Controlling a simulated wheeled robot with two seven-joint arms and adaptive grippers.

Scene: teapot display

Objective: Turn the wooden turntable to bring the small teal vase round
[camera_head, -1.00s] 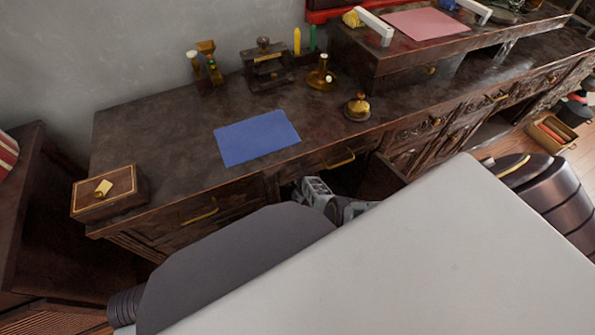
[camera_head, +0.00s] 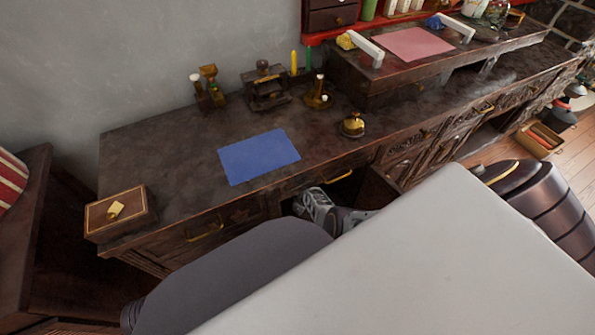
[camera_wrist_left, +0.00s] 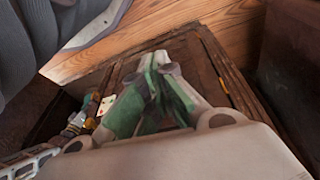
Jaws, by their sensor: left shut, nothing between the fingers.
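No wooden turntable and no small teal vase can be made out in either view now. My left gripper (camera_wrist_left: 160,100) shows in the left wrist view with green-padded fingers, shut and empty. It is over a dark wooden panel or drawer-like part (camera_wrist_left: 205,65), with small colourful items beside it on the left. In the head view a grey jointed part of mine shows at the desk's front, below the brass handle; its fingertips cannot be made out. My right gripper is not in view.
The dark wooden desk (camera_head: 165,150) holds a blue mat (camera_head: 259,157), a wooden box (camera_head: 120,213), a brass bell (camera_head: 352,125) and brass pieces. A raised shelf at right bears a pink mat (camera_head: 413,44). A cabinet door (camera_head: 377,188) stands open at the desk's front.

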